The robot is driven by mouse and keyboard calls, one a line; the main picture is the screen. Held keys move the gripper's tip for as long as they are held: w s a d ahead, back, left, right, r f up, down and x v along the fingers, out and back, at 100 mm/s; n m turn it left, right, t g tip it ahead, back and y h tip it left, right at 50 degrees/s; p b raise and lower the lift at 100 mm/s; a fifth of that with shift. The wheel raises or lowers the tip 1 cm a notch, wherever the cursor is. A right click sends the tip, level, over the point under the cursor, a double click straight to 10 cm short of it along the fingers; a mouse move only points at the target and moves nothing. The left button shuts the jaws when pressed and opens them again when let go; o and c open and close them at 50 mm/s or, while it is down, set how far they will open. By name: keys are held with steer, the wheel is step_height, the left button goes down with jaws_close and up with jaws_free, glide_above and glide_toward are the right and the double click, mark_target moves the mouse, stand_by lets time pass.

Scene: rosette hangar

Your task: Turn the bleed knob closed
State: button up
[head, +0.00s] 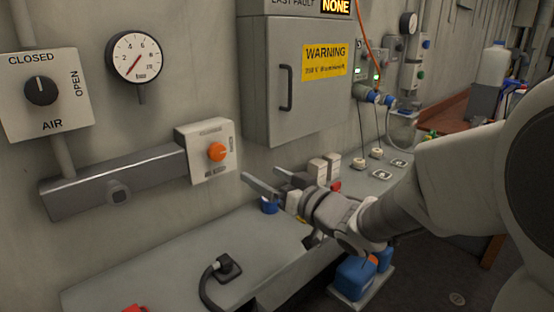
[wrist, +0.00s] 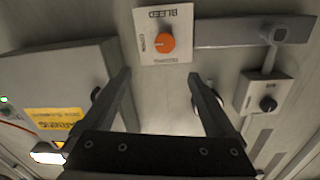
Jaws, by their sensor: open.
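The bleed knob (head: 217,152) is a round orange knob on a pale plate (head: 190,142) on the wall. In the wrist view the orange knob (wrist: 164,43) sits on its plate, which reads BLEED upside down. A small pale mark on the knob seems to point left there, toward a side label too small to read. My gripper (head: 259,174) is open and empty, to the right of and a little below the knob in the head view. In the wrist view my gripper (wrist: 161,74) has its fingers spread below the plate, apart from the knob.
A black AIR knob (head: 41,91) and a bar gauge (head: 136,57) are on the wall at left. A grey duct (head: 110,183) joins the bleed plate. A grey cabinet (head: 283,85) juts out at upper right. The bench (head: 180,258) below holds a black plug (head: 228,267).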

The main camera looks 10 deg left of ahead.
mark_target(219, 153)
steer(key=shift+y, duration=0.3)
steer(key=x, duration=1.1)
steer(key=f+x, duration=0.1)
steer(key=x, duration=0.5)
steer(key=shift+s+a+b, duration=0.1)
steer(key=shift+a+b, duration=0.2)
steer(key=c, duration=1.4)
steer(key=shift+o, duration=0.2)
